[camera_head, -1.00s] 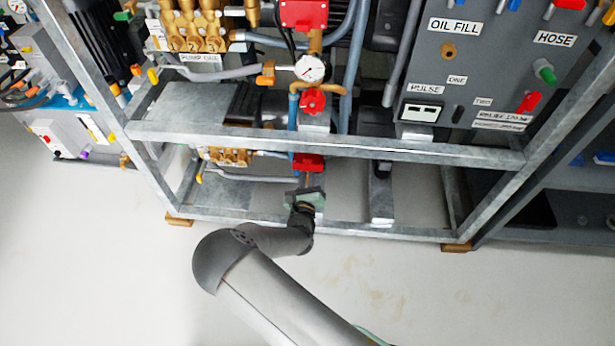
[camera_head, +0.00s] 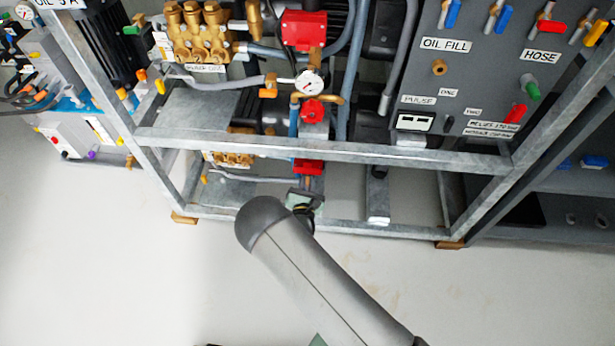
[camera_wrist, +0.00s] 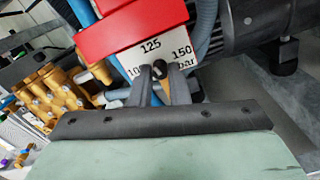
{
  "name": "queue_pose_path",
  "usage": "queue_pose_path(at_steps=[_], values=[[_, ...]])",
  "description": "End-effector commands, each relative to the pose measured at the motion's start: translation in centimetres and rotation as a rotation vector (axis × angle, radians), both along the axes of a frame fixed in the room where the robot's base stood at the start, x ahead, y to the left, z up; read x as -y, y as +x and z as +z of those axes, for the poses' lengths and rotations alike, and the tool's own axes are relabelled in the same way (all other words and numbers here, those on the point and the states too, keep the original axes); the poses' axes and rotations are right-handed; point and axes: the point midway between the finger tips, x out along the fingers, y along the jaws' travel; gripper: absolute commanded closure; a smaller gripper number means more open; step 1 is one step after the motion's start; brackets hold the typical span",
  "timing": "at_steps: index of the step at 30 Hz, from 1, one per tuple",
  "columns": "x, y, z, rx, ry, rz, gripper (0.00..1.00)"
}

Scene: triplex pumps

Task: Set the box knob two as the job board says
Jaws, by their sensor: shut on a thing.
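The lower red box (camera_head: 308,167) is on the frame's low level, and my gripper (camera_head: 303,200) is just below it. In the wrist view the red box (camera_wrist: 130,25) carries a white scale plate (camera_wrist: 150,52) reading 100, 125 and 150 bar. My gripper (camera_wrist: 162,85) is shut on a small dark and orange-brown knob (camera_wrist: 165,88) under the plate. The knob's upper end lies below and slightly right of the 125 mark. The fingers partly hide the knob, so its exact setting cannot be told. A job board is not clearly seen.
Another red box (camera_head: 303,30) and a pressure gauge (camera_head: 308,82) are higher up. A grey panel (camera_head: 450,70) bears labels ONE and TWO, with small lines of text that I cannot read surely. A galvanized frame bar (camera_head: 330,146) crosses above my gripper. The floor in front is clear.

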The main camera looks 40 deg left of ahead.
Motion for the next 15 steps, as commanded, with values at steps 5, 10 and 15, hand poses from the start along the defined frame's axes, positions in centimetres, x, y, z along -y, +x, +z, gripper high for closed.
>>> queue_pose_path(at_steps=[5, 10, 15], values=[[0.11, -0.05, -0.08, -0.061, 0.103, -0.002, 1.0], [0.08, -0.09, -0.11, -0.099, 0.173, -0.001, 1.0], [0.08, -0.09, -0.16, -0.12, 0.211, -0.001, 1.0]])
